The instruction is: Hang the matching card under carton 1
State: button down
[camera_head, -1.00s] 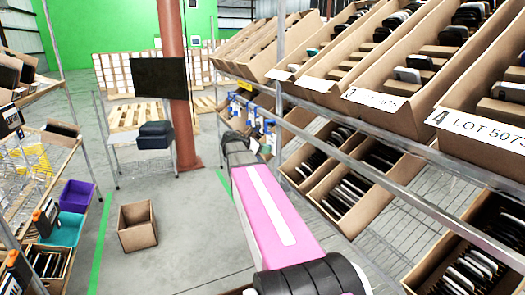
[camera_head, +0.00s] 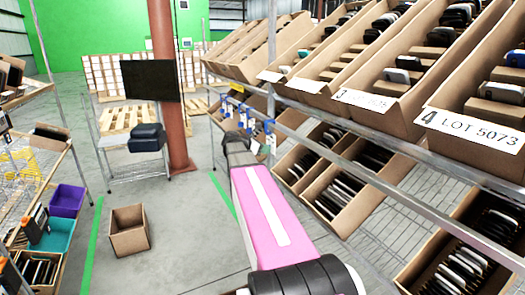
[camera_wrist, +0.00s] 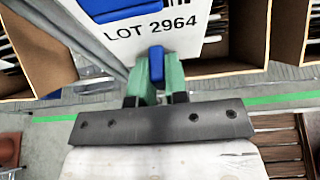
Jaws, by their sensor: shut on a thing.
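In the wrist view my gripper (camera_wrist: 157,78) has its green fingers shut on a narrow blue piece at the lower edge of a white card (camera_wrist: 190,42) reading "LOT 2964". A wider blue piece (camera_wrist: 120,8) lies across the card's top. In the head view my gripper is mostly hidden at the far end of my pink arm. Blue clips with cards (camera_head: 238,88) hang along the shelf rail near it. The leftmost front label (camera_head: 271,76), on the upper row, is too small to read, so I cannot confirm it as carton 1.
Tilted cartons with dark items line the upper shelf; readable labels are 3 (camera_head: 366,100) and "4 LOT 5073" (camera_head: 470,130). More cartons (camera_head: 350,210) stand below. An empty box (camera_head: 129,238) is on the floor at left. Open floor lies between the racks.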

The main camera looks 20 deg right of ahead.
jog(key=shift+r+x, duration=0.15)
jog(key=shift+x, duration=1.25)
jog(key=shift+r+x, duration=0.2)
jog(key=shift+x, duration=1.2)
jog(key=shift+d+f, duration=0.1)
jog(key=c, duration=1.1)
grip_release()
jog(key=shift+o, duration=0.2)
